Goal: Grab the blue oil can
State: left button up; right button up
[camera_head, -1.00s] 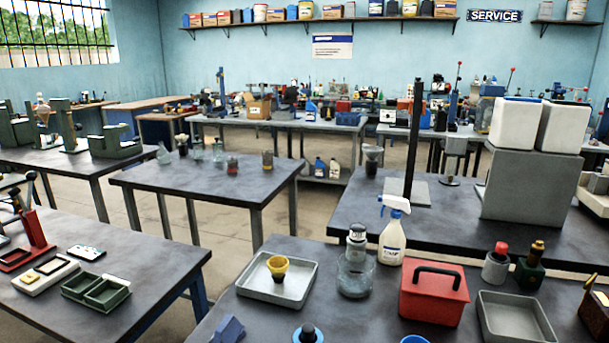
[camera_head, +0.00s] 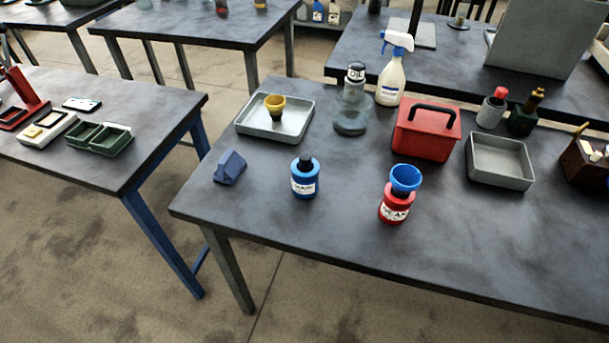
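The blue oil can (camera_head: 304,181) is a short round blue can with a dark cap and a white label. It stands upright on the near part of the grey table (camera_head: 270,228), left of the table's middle. A red can (camera_head: 395,206) with a white label stands to its right, with a blue funnel (camera_head: 405,178) on top. Neither of my grippers shows in the head view.
Left of the blue can lies a dark blue angular block (camera_head: 229,167). Behind are a grey tray (camera_head: 251,131) with a yellow funnel cup (camera_head: 275,105), a glass vessel (camera_head: 352,112), a spray bottle (camera_head: 391,80) and a red toolbox (camera_head: 425,130). The table's front edge is clear.

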aim_at(306, 185)
jog(key=u, duration=0.55)
jog(key=k+l+u, duration=0.15)
jog(key=l+u, duration=0.2)
jog(key=k+l+u, duration=0.15)
jog(key=u, duration=0.25)
jog(key=k+l+u, duration=0.2)
jog(key=u, duration=0.15)
jog(key=k+l, duration=0.2)
jog(key=k, duration=0.2)
